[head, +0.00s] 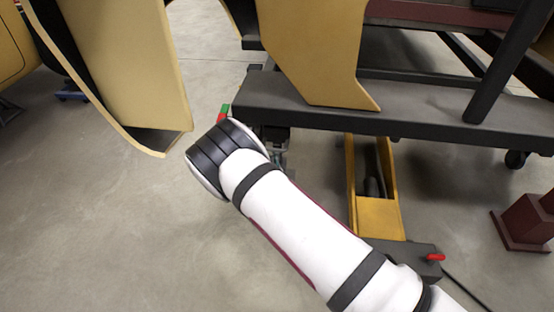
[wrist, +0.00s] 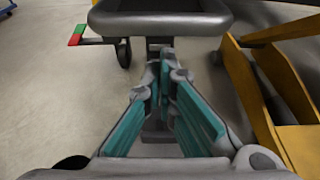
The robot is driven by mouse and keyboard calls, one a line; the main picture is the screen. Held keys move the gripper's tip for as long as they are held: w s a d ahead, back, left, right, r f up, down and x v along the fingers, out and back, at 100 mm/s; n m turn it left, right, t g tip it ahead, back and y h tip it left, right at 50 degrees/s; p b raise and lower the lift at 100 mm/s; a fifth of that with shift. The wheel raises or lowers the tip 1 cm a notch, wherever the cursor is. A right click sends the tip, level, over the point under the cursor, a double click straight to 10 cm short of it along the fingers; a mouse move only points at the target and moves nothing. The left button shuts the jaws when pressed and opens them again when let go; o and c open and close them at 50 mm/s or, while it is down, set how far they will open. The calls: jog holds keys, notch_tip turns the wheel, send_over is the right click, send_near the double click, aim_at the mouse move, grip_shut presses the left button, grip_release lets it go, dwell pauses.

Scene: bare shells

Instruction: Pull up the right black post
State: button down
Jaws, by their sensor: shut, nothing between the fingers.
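A black post (head: 497,70) slants up from the dark frame at the right of the head view; I cannot tell whether it is the post named in the task. No other clear black post shows. My gripper (wrist: 165,70) is shut and empty, its teal-padded fingers meeting below the end of a dark grey beam (wrist: 160,20) in the wrist view. I cannot tell whether the fingertips touch anything. In the head view my white arm hides most of the gripper, beneath the left end of the dark frame (head: 420,122).
Tan body panels (head: 315,45) hang above the frame. A yellow jack-like stand (head: 378,215) is under it, also at right in the wrist view (wrist: 250,90). A red-green block (wrist: 77,33) sticks out left of the beam. A dark red block (head: 525,220) stands far right.

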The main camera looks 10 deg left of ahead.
jog(key=s+p, duration=0.3)
jog(key=s, duration=0.5)
jog(key=shift+s+a+p, duration=0.15)
jog(key=shift+s+p, duration=0.15)
jog(key=shift+s, duration=0.05)
jog(key=shift+a, duration=0.1)
dwell(0.3)
